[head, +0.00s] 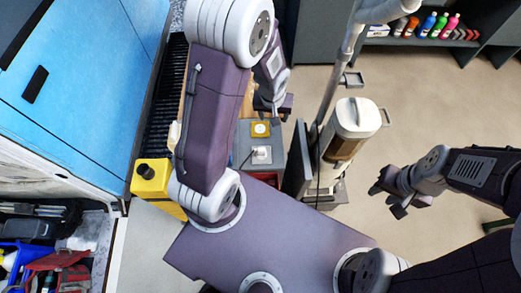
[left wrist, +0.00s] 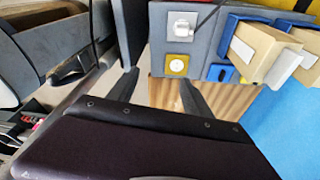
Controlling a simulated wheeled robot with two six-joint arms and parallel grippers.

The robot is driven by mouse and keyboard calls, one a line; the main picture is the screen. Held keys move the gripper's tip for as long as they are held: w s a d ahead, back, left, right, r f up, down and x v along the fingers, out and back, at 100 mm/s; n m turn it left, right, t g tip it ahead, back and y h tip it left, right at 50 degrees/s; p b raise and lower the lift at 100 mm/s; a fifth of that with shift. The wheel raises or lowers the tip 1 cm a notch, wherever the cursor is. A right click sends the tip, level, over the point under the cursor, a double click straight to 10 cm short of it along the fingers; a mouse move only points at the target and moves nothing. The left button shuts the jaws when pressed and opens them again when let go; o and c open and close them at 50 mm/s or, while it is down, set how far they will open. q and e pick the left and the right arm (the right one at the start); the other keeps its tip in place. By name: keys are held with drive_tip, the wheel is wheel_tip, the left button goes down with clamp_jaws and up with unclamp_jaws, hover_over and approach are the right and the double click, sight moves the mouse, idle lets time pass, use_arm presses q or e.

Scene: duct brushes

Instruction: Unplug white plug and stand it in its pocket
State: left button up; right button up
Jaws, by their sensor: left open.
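The white plug (head: 262,154) sits on a grey panel (head: 245,141), below a yellow square outlet (head: 261,129) with a pale round centre. In the left wrist view the white plug (left wrist: 181,26) is at the top, with a dark cord running from it; the yellow outlet (left wrist: 177,64) is nearer my fingers. My left gripper (left wrist: 158,92) is open and empty, its fingers spread short of the panel and apart from the plug. My right gripper (head: 386,200) is open and empty over the floor, far from the panel. I cannot tell which pocket belongs to the plug.
Blue holders with tan boxes (left wrist: 258,52) stand beside the panel. A cream-topped vacuum canister (head: 356,118) with a grey pipe stands to the right. A yellow box (head: 152,178) and a blue-sided vehicle (head: 80,75) are at left. Open floor lies at right.

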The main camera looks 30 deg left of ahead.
use_arm(q)
wheel_tip(320, 180, down, 6)
drive_tip(key=w+a+n+p, duration=0.1)
drive_tip(key=w+a+p, duration=0.1)
drive_tip(key=p, duration=0.2)
drive_tip(key=n+g+p, duration=0.1)
drive_tip(key=g+p, duration=0.2)
hover_over(262, 149)
drive_tip(key=f, duration=0.8)
drive_tip(key=shift+w+a, duration=0.1)
drive_tip(key=shift+w, duration=0.1)
drive_tip(key=shift+s+f, duration=0.2)
drive_tip(key=shift+s, duration=0.05)
drive_tip(key=shift+f, duration=0.1)
wheel_tip(262, 149, down, 9)
drive_tip(key=b, duration=0.9)
